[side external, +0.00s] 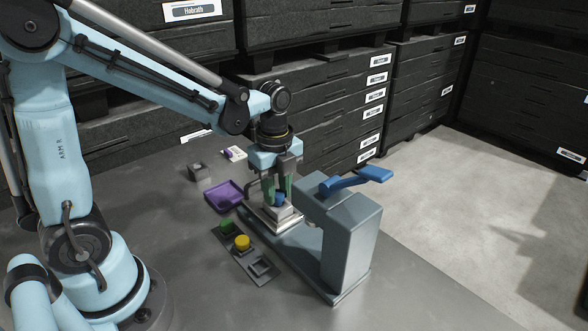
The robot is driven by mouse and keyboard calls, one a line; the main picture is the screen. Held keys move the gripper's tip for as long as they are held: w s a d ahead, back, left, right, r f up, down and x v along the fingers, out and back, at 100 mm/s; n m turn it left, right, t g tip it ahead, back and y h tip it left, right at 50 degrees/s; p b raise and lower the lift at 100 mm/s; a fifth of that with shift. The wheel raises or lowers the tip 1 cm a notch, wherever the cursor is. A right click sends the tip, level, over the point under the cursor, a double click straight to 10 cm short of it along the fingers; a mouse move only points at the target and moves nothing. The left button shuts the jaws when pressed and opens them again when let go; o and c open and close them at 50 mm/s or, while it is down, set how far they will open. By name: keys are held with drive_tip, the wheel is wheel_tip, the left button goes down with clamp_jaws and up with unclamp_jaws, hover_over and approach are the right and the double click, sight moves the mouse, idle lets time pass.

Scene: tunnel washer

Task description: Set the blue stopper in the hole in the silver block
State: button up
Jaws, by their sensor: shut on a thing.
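The blue stopper (280,199) is between the fingertips of my gripper (278,193), which is shut on it. The stopper is at the top of the silver block (281,219), and its lower part is not clearly visible. I cannot tell whether it is in the hole or just above it. The hole itself is hidden by the stopper and the fingers. The silver block sits on the base of a grey press-like machine.
The grey machine (345,245) with a blue lever (357,180) stands close on the right. A dark rack (259,270) holds a green stopper (227,227) and a yellow stopper (242,243). A purple tray (222,198) and a small grey block (200,173) lie to the left.

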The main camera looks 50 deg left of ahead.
drive_tip(key=shift+f, duration=0.15)
drive_tip(key=o, duration=1.5)
drive_tip(key=shift+r, duration=3.8)
drive_tip(key=s+n+t, duration=0.1)
drive_tip(key=n+t, duration=0.1)
drive_tip(key=n, duration=0.4)
drive_tip(key=s+d+n+t, duration=0.1)
drive_tip(key=s+n+t, duration=0.1)
drive_tip(key=n, duration=0.4)
drive_tip(key=s+n+t, duration=0.2)
drive_tip(key=n+t, duration=0.1)
drive_tip(key=n, duration=0.3)
drive_tip(key=shift+d+f+n, duration=0.2)
drive_tip(key=shift+d+n, duration=0.1)
drive_tip(key=shift+n, duration=0.1)
